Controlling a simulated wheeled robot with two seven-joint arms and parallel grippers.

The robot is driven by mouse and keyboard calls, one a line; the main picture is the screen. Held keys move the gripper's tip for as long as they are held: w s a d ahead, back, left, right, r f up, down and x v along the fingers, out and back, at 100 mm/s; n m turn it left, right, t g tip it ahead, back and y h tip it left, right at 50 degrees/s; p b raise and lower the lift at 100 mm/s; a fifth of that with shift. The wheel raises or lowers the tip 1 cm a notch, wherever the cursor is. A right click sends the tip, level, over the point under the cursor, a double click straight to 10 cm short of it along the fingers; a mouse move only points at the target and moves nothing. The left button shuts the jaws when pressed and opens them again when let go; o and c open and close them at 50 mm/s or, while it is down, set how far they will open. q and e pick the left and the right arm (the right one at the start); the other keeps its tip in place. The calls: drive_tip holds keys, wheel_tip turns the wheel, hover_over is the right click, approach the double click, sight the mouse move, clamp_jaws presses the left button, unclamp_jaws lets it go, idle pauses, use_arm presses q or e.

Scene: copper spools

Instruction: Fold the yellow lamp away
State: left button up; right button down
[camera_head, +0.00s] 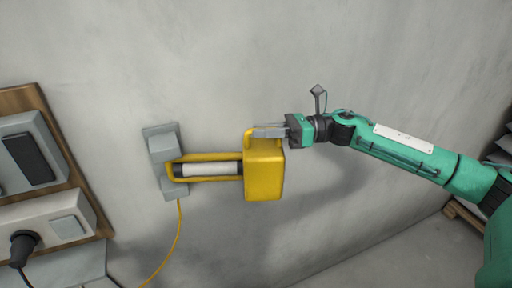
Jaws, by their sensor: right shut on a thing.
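The yellow lamp (264,174) is mounted on a grey wall bracket (160,145). Its yellow frame with a white tube (210,169) runs sideways from the bracket to the boxy yellow body on the right. My right gripper (260,132) comes in from the right and is shut on the thin yellow handle at the top of the lamp's body. The fingers hide part of the handle. My left gripper is not in view.
A wooden board (68,150) with a switch (28,157) and a socket holding a black plug (24,241) is at the left. A yellow cable (177,235) hangs below the bracket. The wall right of the lamp is bare, and grey floor (400,258) shows at lower right.

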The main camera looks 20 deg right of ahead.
drive_tip(key=w+g+b, duration=0.1)
drive_tip(key=w+n+g+b, duration=0.1)
drive_tip(key=w, duration=0.1)
drive_tip(key=w+d+n+g+b, duration=0.1)
drive_tip(key=shift+w+f+y, duration=0.15)
drive_tip(key=shift+w+y, duration=0.1)
drive_tip(key=shift+y, duration=0.05)
drive_tip(key=shift+w+n+g+b, duration=0.5)
drive_tip(key=shift+w+g+b, duration=0.2)
drive_tip(key=shift+w+g, duration=0.35)
drive_tip(key=c, duration=1.4)
unclamp_jaws()
drive_tip(key=d+b, duration=0.5)
drive_tip(key=d, duration=0.9)
